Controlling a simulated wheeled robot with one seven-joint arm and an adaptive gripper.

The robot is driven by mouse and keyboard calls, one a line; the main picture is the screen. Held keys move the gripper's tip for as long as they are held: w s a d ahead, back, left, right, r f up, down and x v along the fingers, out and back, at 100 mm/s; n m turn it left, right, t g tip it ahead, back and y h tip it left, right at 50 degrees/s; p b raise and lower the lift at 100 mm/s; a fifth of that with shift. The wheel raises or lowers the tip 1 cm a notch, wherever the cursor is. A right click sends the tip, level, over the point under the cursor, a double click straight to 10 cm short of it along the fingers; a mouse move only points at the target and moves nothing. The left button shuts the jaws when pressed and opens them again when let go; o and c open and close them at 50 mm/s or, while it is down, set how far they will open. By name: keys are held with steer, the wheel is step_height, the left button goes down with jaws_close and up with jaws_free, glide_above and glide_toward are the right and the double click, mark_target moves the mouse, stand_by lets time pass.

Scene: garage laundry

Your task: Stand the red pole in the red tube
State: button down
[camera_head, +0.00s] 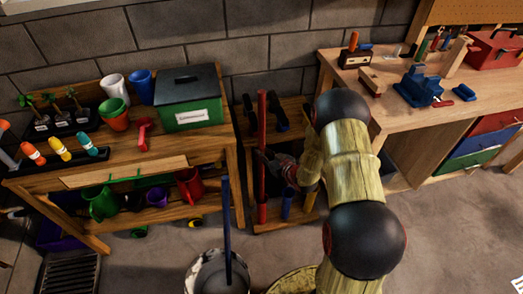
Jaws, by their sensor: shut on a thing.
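The red pole (262,118) stands upright at the left side of a wooden rack (293,108). My gripper (265,158) is shut on the pole around its middle, coming from the right. A red tube (262,214) is low at the rack's front left, directly below the pole in the picture. I cannot tell whether the pole's lower end is inside the tube or just above or in front of it. A blue tube (287,206) and another reddish tube (309,201) stand to the right. My arm hides the rack's right side.
A potting bench (225,128) with a green box (188,98), pots and plants stands close on the left. A workbench (400,118) with tools is on the right. A bucket (205,275) holding a blue pole (227,225) stands on the floor in front.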

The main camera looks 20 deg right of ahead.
steer(key=shift+f, duration=2.05)
steer(key=shift+f, duration=5.65)
steer(key=c, duration=1.6)
jaws_free()
glide_toward(263, 175)
steer(key=shift+s+d+r, duration=0.15)
steer(key=shift+s+d, duration=0.05)
